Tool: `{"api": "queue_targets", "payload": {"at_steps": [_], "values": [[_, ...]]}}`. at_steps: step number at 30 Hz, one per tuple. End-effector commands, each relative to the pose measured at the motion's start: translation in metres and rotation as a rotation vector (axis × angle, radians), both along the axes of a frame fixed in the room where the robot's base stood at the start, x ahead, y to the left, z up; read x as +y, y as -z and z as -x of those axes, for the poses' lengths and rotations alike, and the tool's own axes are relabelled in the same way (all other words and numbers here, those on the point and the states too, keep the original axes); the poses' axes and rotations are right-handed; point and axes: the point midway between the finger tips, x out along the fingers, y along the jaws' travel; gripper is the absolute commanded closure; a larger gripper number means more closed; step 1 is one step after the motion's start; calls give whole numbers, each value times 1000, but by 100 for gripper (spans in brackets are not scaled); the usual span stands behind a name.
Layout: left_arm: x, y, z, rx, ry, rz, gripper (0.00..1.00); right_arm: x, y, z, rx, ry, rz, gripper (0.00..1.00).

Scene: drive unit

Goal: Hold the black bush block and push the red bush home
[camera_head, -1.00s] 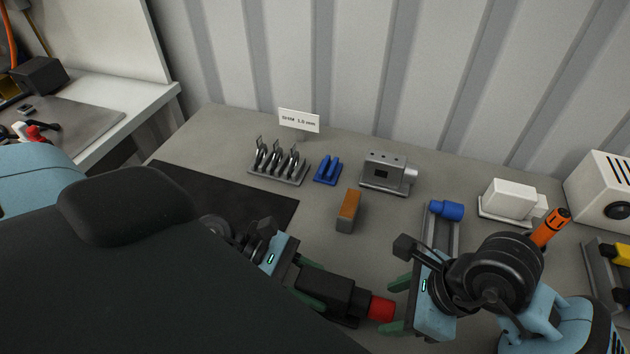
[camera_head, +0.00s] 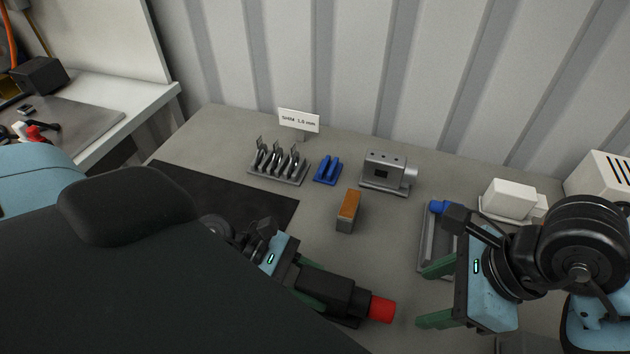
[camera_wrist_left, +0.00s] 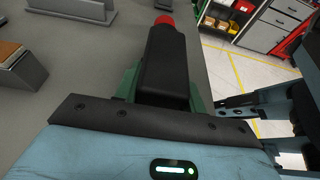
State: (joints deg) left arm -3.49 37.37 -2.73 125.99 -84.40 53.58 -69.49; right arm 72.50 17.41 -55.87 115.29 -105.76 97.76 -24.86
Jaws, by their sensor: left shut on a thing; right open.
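The black bush block (camera_head: 333,293) lies on the bench at the lower middle of the head view. My left gripper (camera_head: 312,288) is shut on it, with green fingers along its sides. The block also fills the middle of the left wrist view (camera_wrist_left: 165,70). The red bush (camera_head: 382,309) sticks out of the block's right end, and its red tip shows in the left wrist view (camera_wrist_left: 164,20). My right gripper (camera_head: 430,294) is open and empty to the right of the red bush, with a gap between them. How deep the bush sits is hidden.
A block with an orange-brown top (camera_head: 348,211) stands behind the black block. Farther back are a grey rack (camera_head: 278,178), blue piece (camera_head: 327,170), grey machined housing (camera_head: 385,172) and white block (camera_head: 510,199). A blue cylinder (camera_head: 439,207) on a grey stand is partly hidden by my right arm.

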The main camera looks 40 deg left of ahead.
Motion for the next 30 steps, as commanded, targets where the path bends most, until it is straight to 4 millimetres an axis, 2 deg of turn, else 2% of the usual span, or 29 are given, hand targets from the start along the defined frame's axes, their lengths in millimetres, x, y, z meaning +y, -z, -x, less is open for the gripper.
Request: {"api": "queue_targets", "payload": {"at_steps": [2,3,9,23,30], "values": [[0,1,0,1,0,-1,86,0,0,0,0,0,0,43],[0,1,0,1,0,-1,59,0,0,0,0,0,0,43],[0,0,0,0,0,-1,35,0,0,0,0,0,0,43],[4,-1,1,1,0,-1,35,0,0,0,0,0,0,43],[34,-10,12,4,-1,-3,35,0,0,0,0,0,0,43]]}}
